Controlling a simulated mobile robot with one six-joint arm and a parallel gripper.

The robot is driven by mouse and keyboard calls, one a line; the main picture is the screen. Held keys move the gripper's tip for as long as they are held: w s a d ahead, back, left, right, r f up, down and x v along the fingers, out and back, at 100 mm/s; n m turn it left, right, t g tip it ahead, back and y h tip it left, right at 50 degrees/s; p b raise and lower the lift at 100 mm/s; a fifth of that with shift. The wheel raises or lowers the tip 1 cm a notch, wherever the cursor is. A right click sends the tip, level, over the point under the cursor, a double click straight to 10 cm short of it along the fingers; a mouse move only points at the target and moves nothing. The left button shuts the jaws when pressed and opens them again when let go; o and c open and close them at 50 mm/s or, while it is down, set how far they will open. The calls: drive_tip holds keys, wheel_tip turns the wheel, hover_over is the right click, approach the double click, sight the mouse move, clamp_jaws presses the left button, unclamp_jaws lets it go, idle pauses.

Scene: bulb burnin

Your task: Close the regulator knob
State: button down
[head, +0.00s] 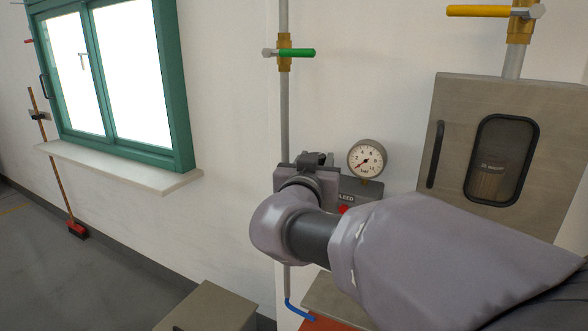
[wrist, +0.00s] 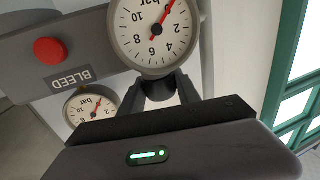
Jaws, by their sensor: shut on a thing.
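My gripper (head: 308,166) is at the grey regulator block on the wall, its fingers closed in. In the wrist view my gripper (wrist: 170,88) shows two dark fingers reaching behind a large white gauge (wrist: 135,28). The regulator block (wrist: 75,30) carries a red button (wrist: 48,50) and a "BLEED" label. A second gauge (head: 367,158) is on the right; it also shows in the wrist view (wrist: 78,105). Both needles point near the low end of their scales.
A pipe with a green-handled valve (head: 297,53) rises above the regulator. A yellow-handled valve (head: 480,11) and a metal cabinet (head: 455,110) are on the right. A green-framed window (head: 180,85) is on the left.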

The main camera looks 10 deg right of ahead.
drive_tip(key=shift+n+t+y, duration=0.5)
drive_tip(key=shift+n+y, duration=0.6)
drive_tip(key=shift+y, duration=0.9)
drive_tip(key=c, duration=0.9)
unclamp_jaws()
drive_tip(key=shift+o, duration=0.2)
drive_tip(key=s+a+p, duration=0.2)
drive_tip(key=s, duration=1.5)
drive_tip(key=shift+a, duration=0.4)
